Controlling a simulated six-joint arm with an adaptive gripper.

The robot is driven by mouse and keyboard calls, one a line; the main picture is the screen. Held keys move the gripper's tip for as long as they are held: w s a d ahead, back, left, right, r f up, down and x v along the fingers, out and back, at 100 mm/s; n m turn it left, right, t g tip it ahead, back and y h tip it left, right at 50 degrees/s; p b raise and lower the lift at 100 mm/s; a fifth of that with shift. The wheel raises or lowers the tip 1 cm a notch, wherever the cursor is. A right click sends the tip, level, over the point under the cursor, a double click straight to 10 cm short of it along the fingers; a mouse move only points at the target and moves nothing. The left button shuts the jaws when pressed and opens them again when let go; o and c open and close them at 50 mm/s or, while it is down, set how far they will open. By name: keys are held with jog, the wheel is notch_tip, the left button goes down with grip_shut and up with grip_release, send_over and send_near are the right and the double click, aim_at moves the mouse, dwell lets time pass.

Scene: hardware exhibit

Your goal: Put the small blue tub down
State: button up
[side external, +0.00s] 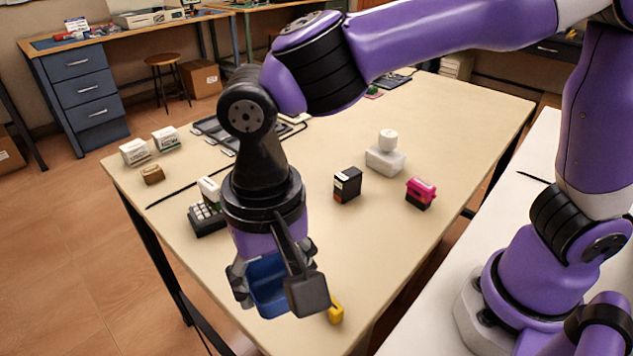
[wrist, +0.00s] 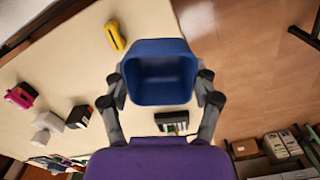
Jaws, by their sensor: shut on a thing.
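The small blue tub (side external: 268,287) is held in my gripper (side external: 272,280) near the front end of the table, at its left edge in the side view. In the wrist view the blue tub (wrist: 160,72) sits between the two fingers of my gripper (wrist: 160,88), which touch its left and right sides. Its open mouth faces the wrist camera and the inside looks empty. Part of the tub is hidden behind the wrist camera block in the side view. I cannot tell how high its bottom is above the table.
A yellow tool (side external: 336,310) lies close to the tub. A black box (side external: 347,185), a pink item (side external: 420,192), a white block with a round top (side external: 386,155) and a dark keypad device (side external: 206,219) stand farther back. Bare tabletop (side external: 400,260) lies between them and the right edge.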

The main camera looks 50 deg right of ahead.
jog(key=w+d+m, duration=0.6)
jog(key=w, duration=0.4)
jog(key=m, duration=0.8)
send_over(312, 177)
notch_tip(312, 177, down, 6)
jog(key=shift+a+f, duration=0.15)
jog(key=shift+f, duration=2.2)
jog(key=shift+f, duration=0.2)
jog(key=o, duration=0.8)
jog(key=shift+o, duration=0.2)
